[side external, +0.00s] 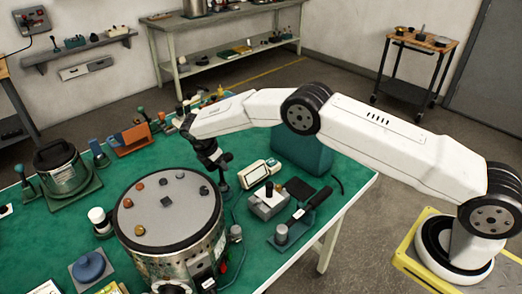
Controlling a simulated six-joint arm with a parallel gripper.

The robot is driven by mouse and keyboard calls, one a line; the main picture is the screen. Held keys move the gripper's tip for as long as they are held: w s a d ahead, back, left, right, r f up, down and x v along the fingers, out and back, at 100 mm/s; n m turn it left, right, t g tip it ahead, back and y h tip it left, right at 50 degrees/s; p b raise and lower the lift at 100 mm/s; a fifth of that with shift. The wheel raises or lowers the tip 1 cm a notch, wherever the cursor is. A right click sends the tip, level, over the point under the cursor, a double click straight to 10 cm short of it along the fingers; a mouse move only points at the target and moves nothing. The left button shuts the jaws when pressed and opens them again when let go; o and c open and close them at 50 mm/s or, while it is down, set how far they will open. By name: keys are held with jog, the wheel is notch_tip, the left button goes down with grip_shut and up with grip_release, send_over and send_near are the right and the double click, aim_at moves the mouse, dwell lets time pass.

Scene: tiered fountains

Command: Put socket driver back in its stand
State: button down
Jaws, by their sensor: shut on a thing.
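My gripper (214,158) points down just behind the right rim of the round grey-topped metal drum. It is shut on a small dark thing, which I take to be the socket driver; the thing is too small and dark here to make out its shape. A narrow teal upright piece (223,183) stands right below the gripper, perhaps the stand. I cannot tell whether the held thing touches it. The drum (170,240) hides part of the table there.
Several small knobs lie on the drum's top. To the right are a grey box with a black knob (268,203), a white meter (259,173) and a black-handled tool on a teal rest (307,208). A lidded pot (61,170) stands left. The green table's (335,215) right edge is clear.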

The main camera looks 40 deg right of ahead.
jog(key=shift+f, duration=0.9)
dwell(0.4)
jog(key=shift+c, duration=1)
grip_release()
jog(key=shift+v, duration=3.85)
